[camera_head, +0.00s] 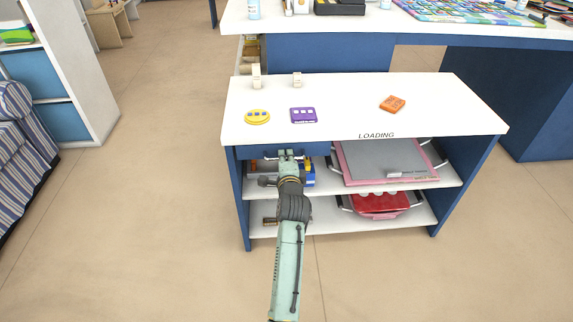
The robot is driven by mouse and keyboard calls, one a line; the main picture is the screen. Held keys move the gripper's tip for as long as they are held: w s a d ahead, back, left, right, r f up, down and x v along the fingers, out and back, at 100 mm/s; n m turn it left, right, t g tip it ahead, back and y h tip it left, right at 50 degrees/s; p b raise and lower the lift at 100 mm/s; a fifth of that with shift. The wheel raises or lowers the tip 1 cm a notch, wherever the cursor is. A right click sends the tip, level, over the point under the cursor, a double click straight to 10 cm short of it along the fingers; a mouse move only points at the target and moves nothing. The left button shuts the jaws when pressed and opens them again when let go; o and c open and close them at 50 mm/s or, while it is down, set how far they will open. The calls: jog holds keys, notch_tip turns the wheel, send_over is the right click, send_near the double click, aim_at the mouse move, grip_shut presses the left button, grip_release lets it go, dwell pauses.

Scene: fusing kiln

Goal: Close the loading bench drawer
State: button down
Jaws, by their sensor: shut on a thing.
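The loading bench (437,115) has a white top marked "LOADING" and blue sides. Its blue drawer (318,149) is under the left part of the top. The drawer front sits close below the top's front edge, and I cannot tell from this angle whether it stands out at all. My gripper (290,155) is at the middle of the drawer front, shut on the drawer's pale handle. The gripper and wrist hide part of the handle and front.
A yellow piece (257,116), a purple piece (303,115) and an orange piece (392,103) lie on the bench top. Grey and pink trays (385,160) fill the shelf right of my arm, with a red tray (381,202) below. Floor (150,220) at left is clear.

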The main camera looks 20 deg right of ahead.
jog(key=shift+w+r, duration=0.1)
jog(key=c, duration=2)
grip_release()
jog(key=shift+o, duration=0.2)
jog(key=shift+s+a, duration=0.1)
jog(key=shift+s, duration=0.3)
jog(key=v, duration=1.1)
